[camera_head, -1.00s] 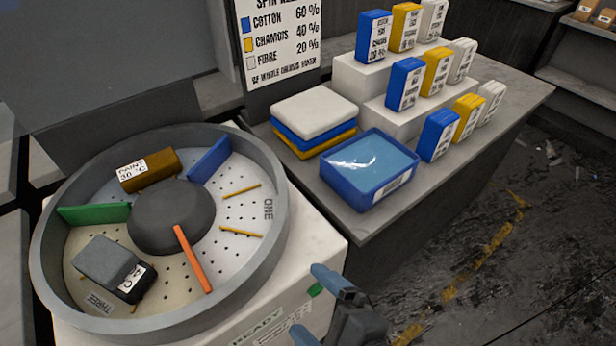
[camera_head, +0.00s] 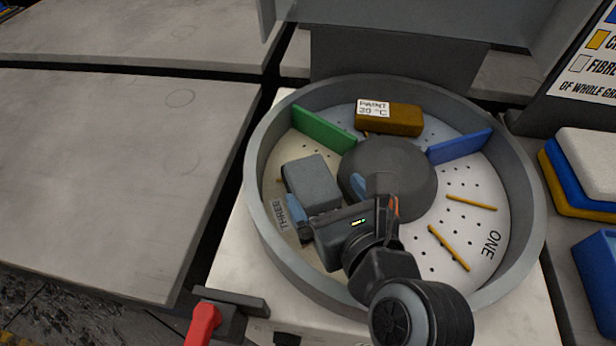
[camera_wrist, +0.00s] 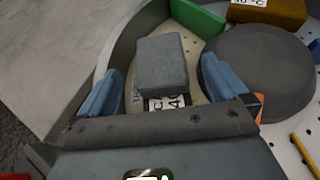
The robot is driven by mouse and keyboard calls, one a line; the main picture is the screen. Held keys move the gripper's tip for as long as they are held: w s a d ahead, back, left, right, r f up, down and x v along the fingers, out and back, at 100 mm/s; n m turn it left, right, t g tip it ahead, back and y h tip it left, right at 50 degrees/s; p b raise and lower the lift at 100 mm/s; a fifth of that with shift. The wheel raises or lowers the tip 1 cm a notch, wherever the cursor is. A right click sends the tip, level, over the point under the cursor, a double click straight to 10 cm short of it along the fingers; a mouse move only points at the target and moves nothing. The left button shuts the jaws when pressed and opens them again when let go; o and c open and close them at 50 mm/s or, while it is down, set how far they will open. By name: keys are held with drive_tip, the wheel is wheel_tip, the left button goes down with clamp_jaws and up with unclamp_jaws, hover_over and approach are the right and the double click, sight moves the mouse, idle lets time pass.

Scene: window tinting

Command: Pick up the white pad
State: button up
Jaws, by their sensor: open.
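A white pad (camera_head: 592,158) lies on top of a blue pad (camera_head: 566,180) and a yellow pad (camera_head: 562,195), stacked at the right edge of the head view and partly cut off. My gripper (camera_head: 327,205) is far to its left, over the round drum. My gripper is open, its blue fingers on either side of a grey block (camera_head: 312,183) in the wrist view. The block (camera_wrist: 162,62) has a white label at its near end. I cannot tell whether the fingers touch it. The white pad is not in the wrist view.
The grey drum (camera_head: 262,225) has a raised rim, a dark central dome (camera_head: 395,165), and green (camera_head: 322,130) and blue (camera_head: 460,146) dividers. A blue tray (camera_head: 597,275) is at the right edge.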

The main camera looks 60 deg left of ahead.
sight(312, 178)
drive_tip(key=shift+f+x, duration=0.15)
drive_tip(key=shift+x, duration=1.6)
drive_tip(key=shift+f+x, duration=0.1)
drive_tip(key=shift+x, duration=1.7)
drive_tip(key=shift+s+d, duration=0.1)
drive_tip(key=shift+s, duration=0.05)
drive_tip(key=shift+c, duration=0.4)
drive_tip(key=c, duration=1)
drive_tip(key=shift+o, duration=0.2)
drive_tip(key=shift+r, duration=0.15)
